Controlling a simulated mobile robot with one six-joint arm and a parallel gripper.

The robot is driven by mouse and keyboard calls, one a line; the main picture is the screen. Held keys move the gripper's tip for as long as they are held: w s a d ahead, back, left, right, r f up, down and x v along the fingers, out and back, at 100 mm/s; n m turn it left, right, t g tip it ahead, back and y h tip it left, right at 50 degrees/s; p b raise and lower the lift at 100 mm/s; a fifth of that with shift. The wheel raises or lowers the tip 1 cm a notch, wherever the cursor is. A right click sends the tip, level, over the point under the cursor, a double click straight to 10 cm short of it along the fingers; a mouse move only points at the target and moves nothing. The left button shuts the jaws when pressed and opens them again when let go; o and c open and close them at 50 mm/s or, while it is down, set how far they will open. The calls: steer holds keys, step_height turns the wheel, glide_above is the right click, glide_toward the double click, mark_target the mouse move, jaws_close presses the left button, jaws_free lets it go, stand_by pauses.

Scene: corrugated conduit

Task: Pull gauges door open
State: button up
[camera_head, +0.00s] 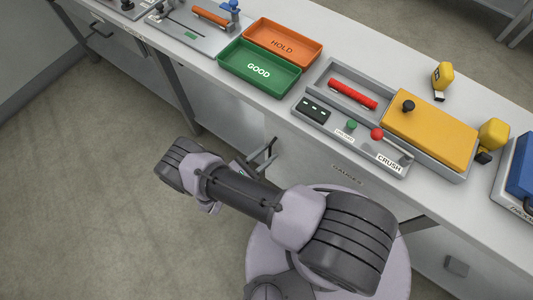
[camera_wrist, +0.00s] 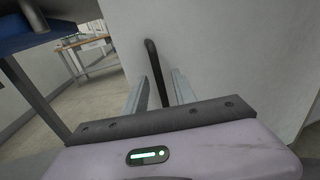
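The GAUGES label (camera_head: 347,174) is on the pale cabinet front under the bench, partly behind my arm. The gauges door (camera_wrist: 230,50) fills much of the wrist view as a plain pale panel. Its dark upright bar handle (camera_wrist: 153,65) stands at the middle of that view. My gripper (camera_wrist: 158,78) is open, with one finger on each side of the handle and a visible gap to each.
The bench top (camera_head: 372,38) above carries a green GOOD tray (camera_head: 235,75), an orange HOLD tray (camera_head: 312,52) and a crush fixture (camera_head: 392,168) with a yellow cover. A dark bench leg (camera_head: 180,100) stands left of my gripper. The floor (camera_head: 110,185) at left is clear.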

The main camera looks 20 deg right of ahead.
jaws_close()
stand_by(1.4)
